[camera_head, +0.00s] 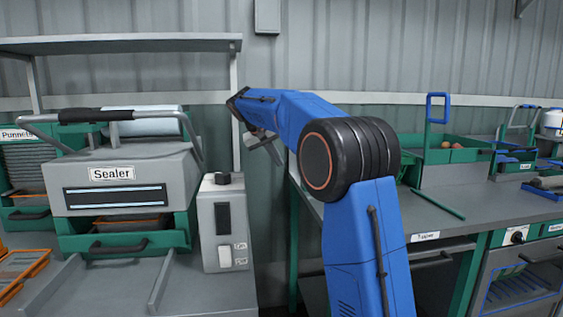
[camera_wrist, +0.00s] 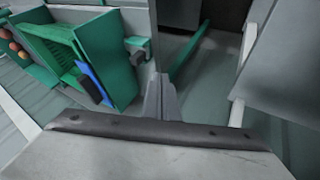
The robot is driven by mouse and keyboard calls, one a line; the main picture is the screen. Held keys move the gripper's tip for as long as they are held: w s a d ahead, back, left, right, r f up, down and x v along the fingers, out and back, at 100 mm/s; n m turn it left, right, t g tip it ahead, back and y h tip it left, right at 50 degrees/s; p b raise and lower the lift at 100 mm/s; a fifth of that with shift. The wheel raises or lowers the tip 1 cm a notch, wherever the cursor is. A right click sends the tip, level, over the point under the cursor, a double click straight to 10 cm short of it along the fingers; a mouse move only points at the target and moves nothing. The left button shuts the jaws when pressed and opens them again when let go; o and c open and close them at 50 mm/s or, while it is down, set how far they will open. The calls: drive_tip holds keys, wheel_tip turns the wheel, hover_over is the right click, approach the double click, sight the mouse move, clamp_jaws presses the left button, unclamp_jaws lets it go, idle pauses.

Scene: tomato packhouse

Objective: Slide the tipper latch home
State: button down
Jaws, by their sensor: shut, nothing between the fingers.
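My gripper (camera_head: 264,146) is at the end of my blue arm, left of the bench in the head view and pointing down. In the wrist view my gripper (camera_wrist: 161,90) has its fingers together with nothing between them. The tipper (camera_head: 437,155) is a green tray on the right bench with an upright blue handle. In the wrist view a green box (camera_wrist: 118,75) with a blue and black part is left of the fingers. A small grey-green bracket (camera_wrist: 139,48) sits at its side, apart from the fingertips. I cannot tell which part is the latch.
A grey sealer (camera_head: 120,175) with a bar handle stands at the left, beside a grey switch box (camera_head: 222,222). The bench (camera_head: 433,212) carries a green rod (camera_head: 437,204). Round red and orange produce (camera_wrist: 12,45) shows at the wrist view's left edge.

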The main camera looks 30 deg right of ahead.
drive_tip(key=d+f, duration=0.6)
drive_tip(key=d, duration=0.2)
drive_tip(key=shift+w+f, duration=0.15)
drive_tip(key=shift+w, duration=0.2)
drive_tip(key=shift+d, duration=0.2)
drive_tip(key=d, duration=0.1)
drive_tip(key=s+d, duration=0.1)
drive_tip(key=d, duration=0.1)
drive_tip(key=shift+d, duration=0.15)
